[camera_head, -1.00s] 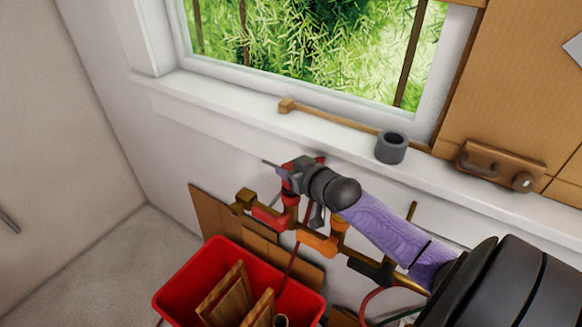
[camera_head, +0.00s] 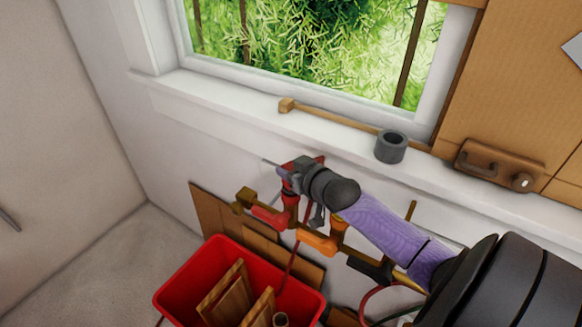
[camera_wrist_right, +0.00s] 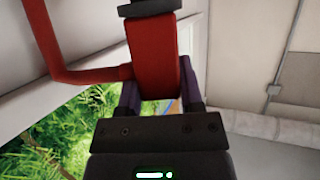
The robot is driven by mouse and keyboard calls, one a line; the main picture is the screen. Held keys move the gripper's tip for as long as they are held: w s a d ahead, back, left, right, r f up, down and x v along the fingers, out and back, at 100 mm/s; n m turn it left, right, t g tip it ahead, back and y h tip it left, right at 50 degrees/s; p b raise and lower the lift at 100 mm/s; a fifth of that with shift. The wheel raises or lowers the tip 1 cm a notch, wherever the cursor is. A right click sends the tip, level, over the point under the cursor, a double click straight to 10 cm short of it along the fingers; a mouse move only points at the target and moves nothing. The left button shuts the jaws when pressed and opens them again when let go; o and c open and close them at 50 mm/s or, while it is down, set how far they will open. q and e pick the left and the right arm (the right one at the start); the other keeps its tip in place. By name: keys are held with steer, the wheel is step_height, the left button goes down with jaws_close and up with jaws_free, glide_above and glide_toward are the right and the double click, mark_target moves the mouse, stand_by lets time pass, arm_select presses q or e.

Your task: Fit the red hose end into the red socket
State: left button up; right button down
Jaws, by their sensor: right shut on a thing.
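My right gripper (camera_head: 292,176) is shut on the red hose end (camera_wrist_right: 158,62), which shows as a red block between the fingers in the right wrist view. A red hose (camera_wrist_right: 52,45) bends away from it to the left there, and a dark piece sits at its far end. In the head view the gripper is just above the red socket (camera_head: 290,199), a red collar on a brass pipe. The gripper hides most of the hose end, and I cannot tell whether it is seated in the socket. My left gripper is not in view.
The brass manifold has red (camera_head: 268,218), orange (camera_head: 317,242) and black (camera_head: 369,268) handles. A red bin (camera_head: 180,290) with wooden pieces stands below. A grey cup-like ring (camera_head: 391,150) and a wooden-handled tool (camera_head: 330,115) lie on the windowsill (camera_head: 200,90).

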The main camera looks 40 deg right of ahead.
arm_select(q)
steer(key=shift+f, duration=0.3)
arm_select(e)
steer(key=shift+f, duration=0.45)
steer(key=c, duration=0.6)
jaws_free()
steer(key=shift+c, duration=0.2)
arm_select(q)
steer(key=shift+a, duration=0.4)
arm_select(e)
steer(key=shift+o, duration=0.5)
arm_select(q)
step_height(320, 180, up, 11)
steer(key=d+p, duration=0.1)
steer(key=p, duration=0.9)
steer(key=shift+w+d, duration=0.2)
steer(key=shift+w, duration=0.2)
arm_select(e)
steer(key=v, duration=1.1)
